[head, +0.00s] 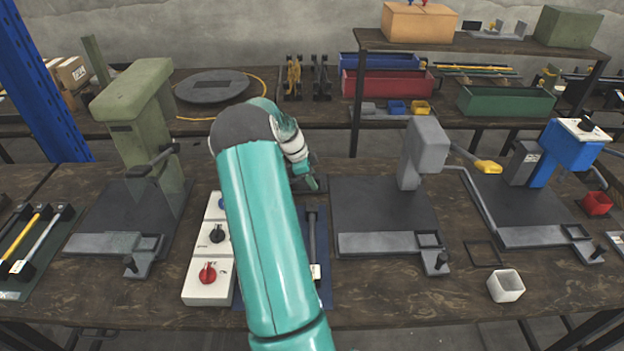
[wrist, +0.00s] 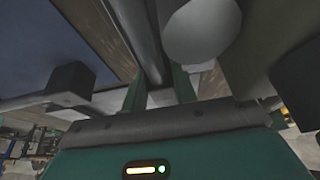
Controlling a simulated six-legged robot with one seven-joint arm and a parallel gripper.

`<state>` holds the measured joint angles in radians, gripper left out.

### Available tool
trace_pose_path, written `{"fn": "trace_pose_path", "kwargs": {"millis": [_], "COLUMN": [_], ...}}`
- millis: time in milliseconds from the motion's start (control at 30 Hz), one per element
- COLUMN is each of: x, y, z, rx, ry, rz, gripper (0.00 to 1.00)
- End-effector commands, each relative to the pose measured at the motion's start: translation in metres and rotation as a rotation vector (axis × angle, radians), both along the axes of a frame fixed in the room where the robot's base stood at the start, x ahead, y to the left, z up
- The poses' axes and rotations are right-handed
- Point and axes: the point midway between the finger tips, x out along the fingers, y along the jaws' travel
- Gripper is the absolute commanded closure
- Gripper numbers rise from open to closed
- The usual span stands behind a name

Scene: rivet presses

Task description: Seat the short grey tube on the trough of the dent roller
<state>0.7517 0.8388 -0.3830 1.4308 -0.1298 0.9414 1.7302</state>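My gripper (head: 313,184) points down over the middle of the bench, beyond my teal arm. In the wrist view its two green fingers (wrist: 159,88) are apart, with a visible gap between them. A grey rod-like part (wrist: 148,40) runs past the fingertips. A larger grey cylinder (wrist: 203,30) shows its round end just beyond the right finger. I cannot tell which of these is the short grey tube or part of the dent roller. A dark upright-looking rod (head: 311,235) with a white end lies on a blue mat (head: 325,285), partly hidden by my arm.
A white control box (head: 208,285) with a red knob stands left of my arm. A green press (head: 140,115) is farther left; grey (head: 425,150) and blue (head: 570,147) presses stand right. A white cup (head: 506,286) is near the front edge. A black block (wrist: 70,78) is near the gripper.

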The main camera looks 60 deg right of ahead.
Motion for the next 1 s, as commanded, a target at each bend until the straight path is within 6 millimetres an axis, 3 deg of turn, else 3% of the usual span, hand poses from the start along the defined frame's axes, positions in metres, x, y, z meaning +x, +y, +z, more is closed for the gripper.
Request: {"fn": "trace_pose_path", "kwargs": {"millis": [33, 100, 133, 567, 767, 1000], "x": [-0.001, -0.001, -0.001, 0.000, 0.011, 0.030], "y": [0.002, 0.003, 0.003, 0.006, 0.009, 0.015], "z": [-0.007, -0.007, -0.008, -0.005, 0.024, 0.077], "rx": [0.007, 0.009, 0.010, 0.018, 0.010, -0.002], "ry": [0.002, 0.003, 0.004, 0.007, 0.002, -0.003], "rz": [-0.002, -0.002, -0.002, -0.005, 0.000, 0.003], "gripper": [0.63, 0.49, 0.47, 0.47, 0.47, 0.47]}}
